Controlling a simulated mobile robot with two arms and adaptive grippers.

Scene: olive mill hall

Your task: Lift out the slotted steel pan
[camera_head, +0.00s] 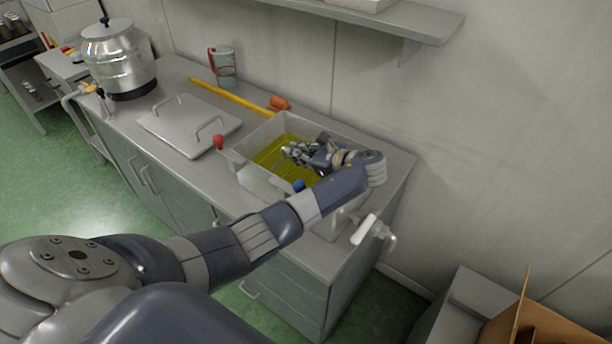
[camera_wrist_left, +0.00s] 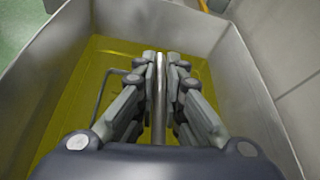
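The steel basin (camera_head: 247,178) on the counter holds yellow-green oil (camera_head: 268,158); its wall also shows in the left wrist view (camera_wrist_left: 238,75). My left gripper (camera_head: 288,150) reaches down into the basin from the right. In the left wrist view its fingers (camera_wrist_left: 161,62) are closed against both sides of an upright-looking steel bar (camera_wrist_left: 159,100), apparently a handle of the slotted steel pan. A thin bent rod (camera_wrist_left: 101,95) shows left of the fingers, low in the basin. The pan's slotted body cannot be made out. My right gripper is not in view.
A steel lid (camera_head: 180,128) with two handles lies left of the basin. A red knob (camera_head: 218,141) and a blue knob (camera_head: 299,186) are by the basin. A shelf (camera_head: 420,20) hangs above.

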